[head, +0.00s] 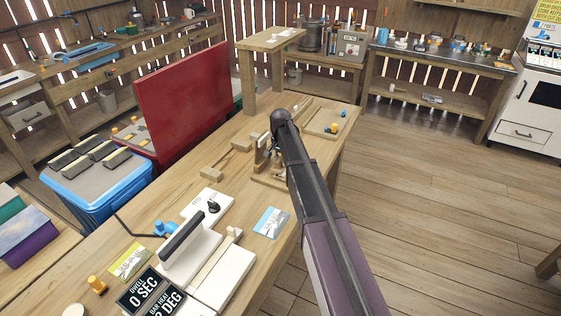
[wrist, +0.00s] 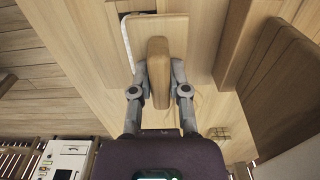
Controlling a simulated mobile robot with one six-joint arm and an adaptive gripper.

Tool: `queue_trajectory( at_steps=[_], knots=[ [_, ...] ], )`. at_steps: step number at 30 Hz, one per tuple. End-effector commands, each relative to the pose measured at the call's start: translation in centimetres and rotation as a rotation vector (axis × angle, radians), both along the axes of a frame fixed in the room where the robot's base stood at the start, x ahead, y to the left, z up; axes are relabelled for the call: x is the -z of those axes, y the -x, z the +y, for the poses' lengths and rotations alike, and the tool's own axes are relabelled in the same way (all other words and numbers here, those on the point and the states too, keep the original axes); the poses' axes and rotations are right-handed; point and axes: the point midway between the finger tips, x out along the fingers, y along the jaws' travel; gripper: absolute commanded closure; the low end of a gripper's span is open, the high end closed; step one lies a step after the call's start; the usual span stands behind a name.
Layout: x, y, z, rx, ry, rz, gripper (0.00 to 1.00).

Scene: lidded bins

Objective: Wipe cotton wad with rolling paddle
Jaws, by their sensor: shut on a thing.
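The rolling paddle (wrist: 158,75) is a pale wooden board with a raised rounded handle, seen large in the wrist view. My gripper (wrist: 159,80) is shut on the handle, with one grey finger on each side. In the head view my arm covers most of the gripper, over the far half of the workbench; a little of the wood beside it shows. A thin white strip (wrist: 127,42) shows along the left edge of the paddle board in the wrist view. It may be the cotton wad, but most of it is hidden, and I cannot tell whether they touch.
The long wooden workbench (head: 228,170) carries a white sealer-like device (head: 192,250), a blue card (head: 271,222) and small wooden blocks. A raised wooden stand (head: 270,39) is at its far end. A red panel (head: 182,100) and blue bin (head: 110,195) stand left. Floor at right is clear.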

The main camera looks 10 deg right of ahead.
Motion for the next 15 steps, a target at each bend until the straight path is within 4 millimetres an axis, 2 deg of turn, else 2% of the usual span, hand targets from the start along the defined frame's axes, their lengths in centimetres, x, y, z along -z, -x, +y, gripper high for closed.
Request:
queue_trajectory(
  at_steps=[7, 15],
  knots=[
    [0.0, 0.2, -0.3, 0.000, 0.000, 0.000, 1.00],
    [-0.1, 1.2, -1.5, 0.000, 0.000, 0.000, 1.00]
  ],
)
